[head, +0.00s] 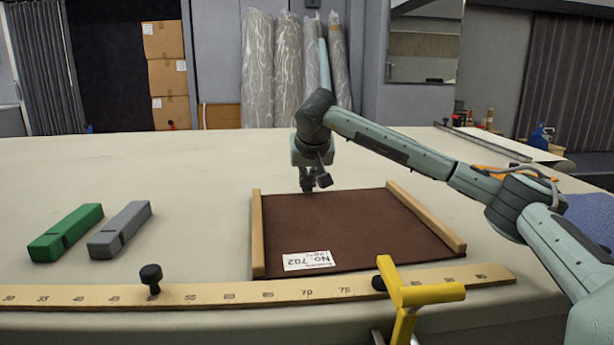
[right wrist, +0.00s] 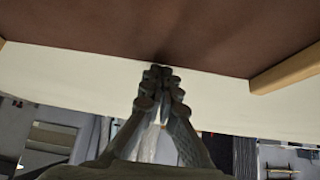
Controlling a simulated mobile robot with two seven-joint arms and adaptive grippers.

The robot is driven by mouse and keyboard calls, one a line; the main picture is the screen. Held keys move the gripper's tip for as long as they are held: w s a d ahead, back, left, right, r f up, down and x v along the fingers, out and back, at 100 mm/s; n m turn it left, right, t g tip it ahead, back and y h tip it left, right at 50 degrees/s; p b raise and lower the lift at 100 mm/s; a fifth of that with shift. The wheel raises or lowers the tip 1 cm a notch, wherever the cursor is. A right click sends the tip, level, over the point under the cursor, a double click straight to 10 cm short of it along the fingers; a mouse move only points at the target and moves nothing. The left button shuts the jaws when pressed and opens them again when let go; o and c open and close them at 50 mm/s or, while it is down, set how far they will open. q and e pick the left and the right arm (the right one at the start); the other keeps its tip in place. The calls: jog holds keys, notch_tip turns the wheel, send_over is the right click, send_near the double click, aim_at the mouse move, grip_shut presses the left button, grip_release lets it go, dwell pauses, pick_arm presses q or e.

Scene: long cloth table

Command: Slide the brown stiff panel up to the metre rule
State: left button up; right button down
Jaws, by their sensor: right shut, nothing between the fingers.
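The brown stiff panel (head: 345,225) lies flat on the cloth table between two wooden strips, with a white label reading No. 702 near its front edge. The metre rule (head: 245,292) runs across the front of the table. The panel's front edge is close to the rule; I cannot tell whether they touch at the right. My right gripper (head: 316,184) is shut and empty at the panel's far edge. In the right wrist view the fingertips (right wrist: 161,72) are at the edge of the panel (right wrist: 160,30); contact is not certain. My left gripper is not in view.
The wooden strips flank the panel at left (head: 257,235) and right (head: 425,215). A black knob (head: 151,277) sits on the rule, and a yellow clamp (head: 415,295) is at the front edge. Green (head: 66,233) and grey (head: 120,230) blocks lie left.

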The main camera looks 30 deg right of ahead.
jog(key=shift+s+a+f, duration=0.1)
jog(key=shift+s+a, duration=0.1)
jog(key=shift+s, duration=0.3)
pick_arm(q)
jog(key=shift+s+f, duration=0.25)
pick_arm(e)
jog(key=shift+w, duration=0.1)
